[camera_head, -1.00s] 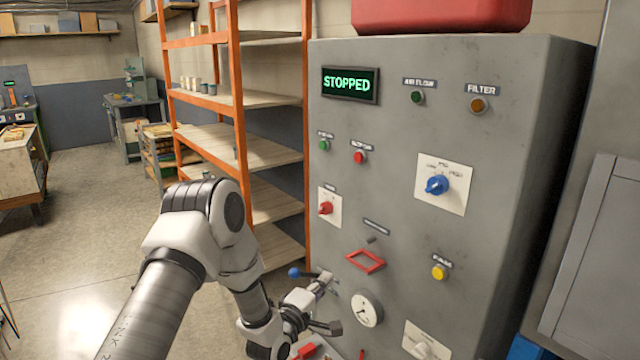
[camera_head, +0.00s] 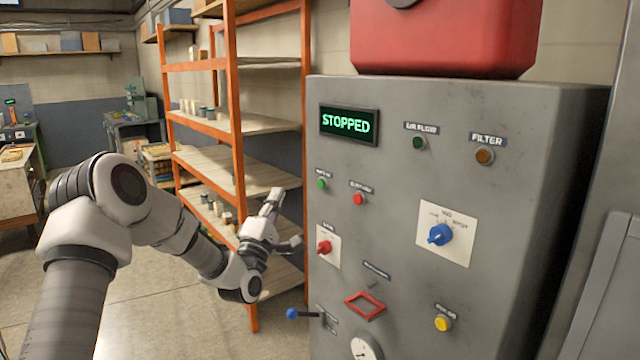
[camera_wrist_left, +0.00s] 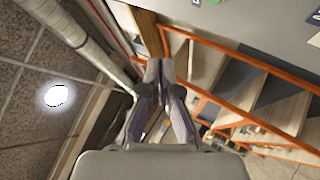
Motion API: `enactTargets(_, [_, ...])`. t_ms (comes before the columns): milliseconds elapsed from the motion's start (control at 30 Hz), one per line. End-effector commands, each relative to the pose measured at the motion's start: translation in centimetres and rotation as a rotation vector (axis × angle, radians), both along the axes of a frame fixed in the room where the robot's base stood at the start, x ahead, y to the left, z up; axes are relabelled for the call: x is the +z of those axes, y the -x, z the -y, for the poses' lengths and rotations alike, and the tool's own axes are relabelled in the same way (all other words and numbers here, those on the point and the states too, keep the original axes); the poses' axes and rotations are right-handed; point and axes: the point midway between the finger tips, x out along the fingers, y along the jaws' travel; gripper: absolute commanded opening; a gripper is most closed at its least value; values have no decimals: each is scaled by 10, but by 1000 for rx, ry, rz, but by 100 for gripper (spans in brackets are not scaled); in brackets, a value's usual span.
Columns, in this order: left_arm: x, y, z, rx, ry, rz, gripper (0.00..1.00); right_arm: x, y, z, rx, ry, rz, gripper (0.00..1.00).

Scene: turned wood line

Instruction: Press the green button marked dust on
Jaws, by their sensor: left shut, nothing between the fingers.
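The grey control cabinet (camera_head: 400,220) stands on the right in the head view. Its small round green button (camera_head: 321,184) sits at the upper left of the front, under a label too small to read, left of a red button (camera_head: 359,199). A green round piece, likely that button, shows at the top edge of the left wrist view (camera_wrist_left: 214,2). My left gripper (camera_head: 275,194) is shut and empty, left of the cabinet and a little lower than the green button, apart from it. Its fingers also show in the left wrist view (camera_wrist_left: 160,66). My right gripper is not in view.
The display (camera_head: 349,124) reads STOPPED. A red switch (camera_head: 324,247), a blue knob (camera_head: 440,234), a red-framed handle (camera_head: 365,305) and a blue-ended lever (camera_head: 293,313) are also on the cabinet. An orange shelf rack (camera_head: 238,120) stands behind my left gripper.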

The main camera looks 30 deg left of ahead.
Motion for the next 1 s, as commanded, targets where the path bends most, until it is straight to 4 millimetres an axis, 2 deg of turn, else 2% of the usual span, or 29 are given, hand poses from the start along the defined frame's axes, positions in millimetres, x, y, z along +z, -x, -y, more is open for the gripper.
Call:
enactTargets(267, [-1, -9, 4, 0, -3, -1, 0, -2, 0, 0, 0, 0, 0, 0])
enactTargets(633, [-1, -58, 26, -3, -3, -1, 0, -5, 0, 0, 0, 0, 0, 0])
enactTargets(700, [-5, -66, 28, -1, -3, 0, 0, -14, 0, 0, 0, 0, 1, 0])
enactTargets(833, [-3, -77, 32, -1, -3, -1, 0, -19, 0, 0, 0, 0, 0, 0])
enactTargets(1000, [-1, -82, 34, 0, 0, -1, 0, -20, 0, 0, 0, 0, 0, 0])
